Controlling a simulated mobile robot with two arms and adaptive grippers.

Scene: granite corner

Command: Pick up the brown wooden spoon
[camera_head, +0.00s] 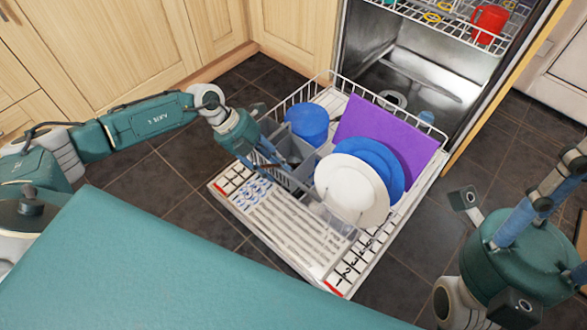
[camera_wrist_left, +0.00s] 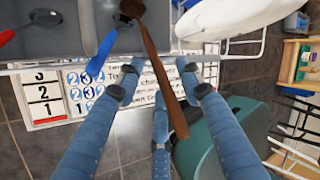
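The brown wooden spoon (camera_wrist_left: 158,70) shows in the left wrist view as a long brown handle. It leans out of the grey cutlery basket (camera_wrist_left: 60,38), with its upper end at the basket. My left gripper (camera_wrist_left: 158,92) has its blue fingers spread around the handle, with visible gaps. In the head view the left gripper (camera_head: 268,160) is over the left side of the basket (camera_head: 292,150), and I cannot make out the spoon clearly there. My right gripper (camera_head: 515,215) is at the lower right with fingers spread and empty, away from the rack.
A white plate (camera_head: 345,192), blue plates (camera_head: 396,180), a purple board (camera_head: 385,130) and a blue cup (camera_head: 308,123) stand in the pulled-out dishwasher rack (camera_head: 438,133). A blue utensil (camera_wrist_left: 101,56) is beside the spoon. Wooden cabinets (camera_head: 110,45) stand behind.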

